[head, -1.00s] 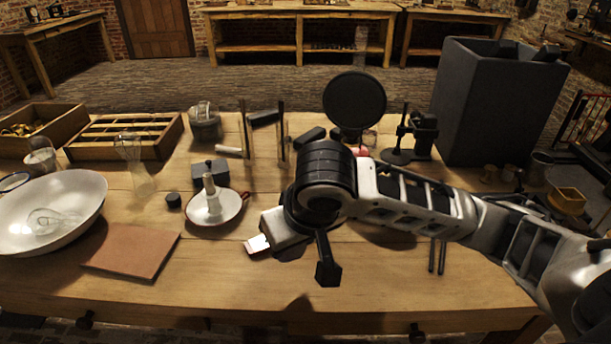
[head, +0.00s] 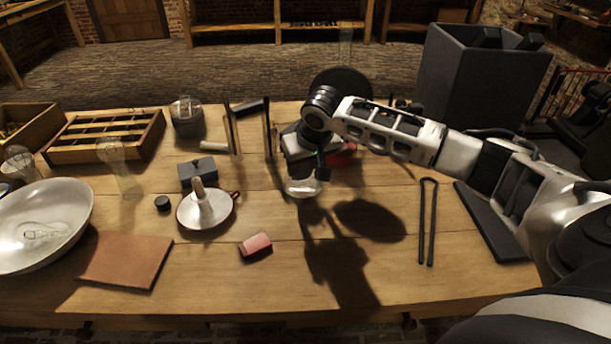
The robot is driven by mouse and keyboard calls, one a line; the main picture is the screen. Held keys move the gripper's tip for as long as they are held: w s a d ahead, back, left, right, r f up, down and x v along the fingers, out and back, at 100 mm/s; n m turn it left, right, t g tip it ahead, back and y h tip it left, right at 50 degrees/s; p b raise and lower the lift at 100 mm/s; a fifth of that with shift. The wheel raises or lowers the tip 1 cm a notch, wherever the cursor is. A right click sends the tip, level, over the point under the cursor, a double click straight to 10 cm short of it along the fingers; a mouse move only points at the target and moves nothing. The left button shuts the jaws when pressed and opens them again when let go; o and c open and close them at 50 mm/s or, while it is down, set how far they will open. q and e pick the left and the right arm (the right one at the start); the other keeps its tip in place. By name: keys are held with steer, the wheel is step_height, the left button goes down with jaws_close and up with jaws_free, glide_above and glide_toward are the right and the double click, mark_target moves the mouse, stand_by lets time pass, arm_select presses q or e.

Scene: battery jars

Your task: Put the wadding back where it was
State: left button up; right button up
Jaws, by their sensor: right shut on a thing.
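My right gripper (head: 306,174) points down over the middle of the table and is shut on a small pale, rounded thing, which looks like the wadding (head: 302,188). The gripper covers its upper part, and I cannot tell whether it touches the table. A pink block (head: 256,243) lies on the table, nearer the front and to the left of the gripper. My left gripper is not in view.
Left of the gripper stand a white dish (head: 206,211) with a cone, a dark block (head: 197,171) and an upright frame (head: 232,130). A red thing (head: 342,156) lies behind the gripper. Dark tongs (head: 428,220) lie right. The front middle is clear.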

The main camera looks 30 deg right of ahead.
mark_target(306, 176)
steer(key=shift+w+d+f, duration=0.35)
steer(key=shift+d+f, duration=0.05)
steer(key=shift+f, duration=0.25)
step_height(306, 176, down, 3)
steer(key=shift+w+d, duration=0.1)
steer(key=shift+d, duration=0.05)
steer(key=shift+f, duration=0.25)
steer(key=shift+f, duration=0.15)
steer(key=o, duration=1)
steer(key=shift+c, duration=0.2)
steer(key=v, duration=1.2)
steer(key=shift+r+p, duration=0.25)
steer(key=shift+p, duration=0.2)
steer(key=shift+f, duration=0.1)
